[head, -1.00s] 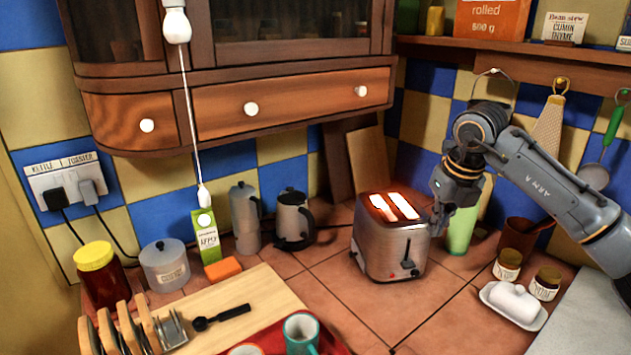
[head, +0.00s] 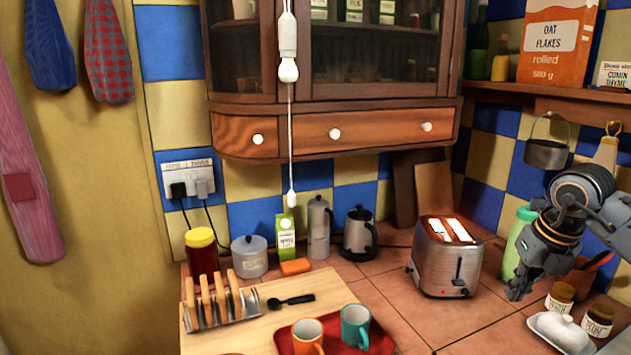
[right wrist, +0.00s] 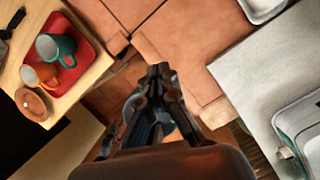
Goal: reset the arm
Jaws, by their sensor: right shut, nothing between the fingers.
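My right gripper (head: 522,280) hangs in the air at the right of the head view, right of the toaster (head: 447,258) and in front of the green bottle (head: 514,240). In the right wrist view the right gripper (right wrist: 158,72) points down over the tiled counter edge, its fingers shut with nothing between them. The toaster is brushed metal with two glowing slots on top, and it stands apart from the gripper. My left gripper is in neither view.
A butter dish (head: 560,330) and two small jars stand below the right arm. A red tray (head: 377,340) with an orange and a teal mug (head: 355,325) lies on a wooden board. A toast rack (head: 222,305) stands left. Open tiles (head: 400,300) lie before the toaster.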

